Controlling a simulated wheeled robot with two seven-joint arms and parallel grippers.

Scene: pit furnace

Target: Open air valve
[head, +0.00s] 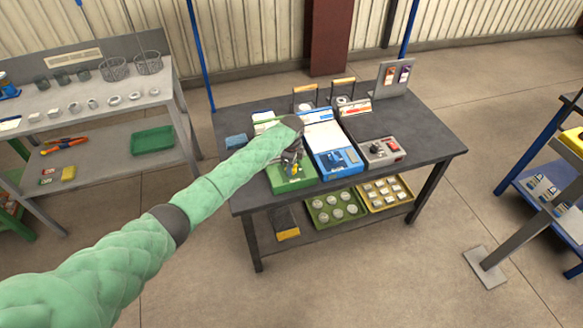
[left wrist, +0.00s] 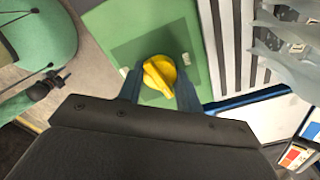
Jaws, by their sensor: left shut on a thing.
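The air valve shows as a yellow round knob with a raised bar handle (left wrist: 159,75) on a green panel (left wrist: 112,25) in the left wrist view. In the head view the knob is a small yellow spot (head: 295,169) on the green unit (head: 284,185) at the front of the dark table. My left gripper (left wrist: 161,82) has its two fingers on either side of the knob and is shut on it. In the head view my left gripper (head: 292,162) points down at the green unit, and my green-sleeved arm hides part of it. My right gripper is not in view.
A blue and white unit (head: 335,160) stands right beside the green one. A grey box with a red switch (head: 382,150) is further right on the dark table (head: 430,135). Trays of parts (head: 336,219) lie on the shelf below. A grey bench (head: 100,112) stands at left.

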